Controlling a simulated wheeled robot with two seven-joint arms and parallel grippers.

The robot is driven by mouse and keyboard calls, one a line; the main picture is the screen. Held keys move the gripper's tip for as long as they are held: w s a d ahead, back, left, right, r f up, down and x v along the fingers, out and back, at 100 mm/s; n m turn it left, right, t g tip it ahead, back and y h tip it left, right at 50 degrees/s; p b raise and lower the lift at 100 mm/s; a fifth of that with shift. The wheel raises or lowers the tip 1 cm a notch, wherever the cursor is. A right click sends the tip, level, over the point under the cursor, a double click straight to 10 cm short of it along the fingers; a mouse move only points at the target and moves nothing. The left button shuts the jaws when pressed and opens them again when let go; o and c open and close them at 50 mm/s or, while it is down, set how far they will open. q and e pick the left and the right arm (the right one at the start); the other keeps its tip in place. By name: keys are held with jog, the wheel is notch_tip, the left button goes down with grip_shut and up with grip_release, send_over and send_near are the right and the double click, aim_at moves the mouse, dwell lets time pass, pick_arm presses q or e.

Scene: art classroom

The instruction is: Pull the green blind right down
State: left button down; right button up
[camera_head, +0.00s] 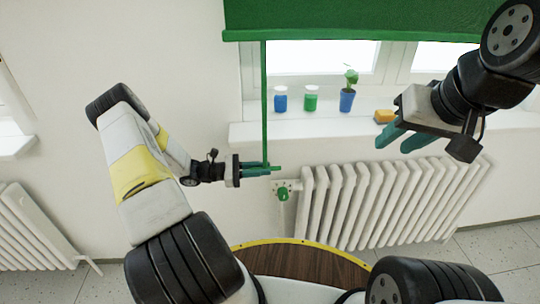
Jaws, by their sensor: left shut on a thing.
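The green blind (360,18) hangs at the top of the window, its bottom edge well above the sill. A green pull strap (264,100) hangs straight down from the blind's left end. My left gripper (262,170) is shut on the strap's lower end, in front of the wall just below sill height. My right gripper (396,139) is in front of the sill at the right, away from the blind and strap. Its two teal fingers are apart with nothing visible between them.
A white radiator (385,203) with a green valve knob (283,194) stands below. A round wooden top (305,262) is in front.

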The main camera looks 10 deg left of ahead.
pick_arm(q)
jog(key=shift+s+f, duration=0.2)
jog(key=shift+f, duration=0.05)
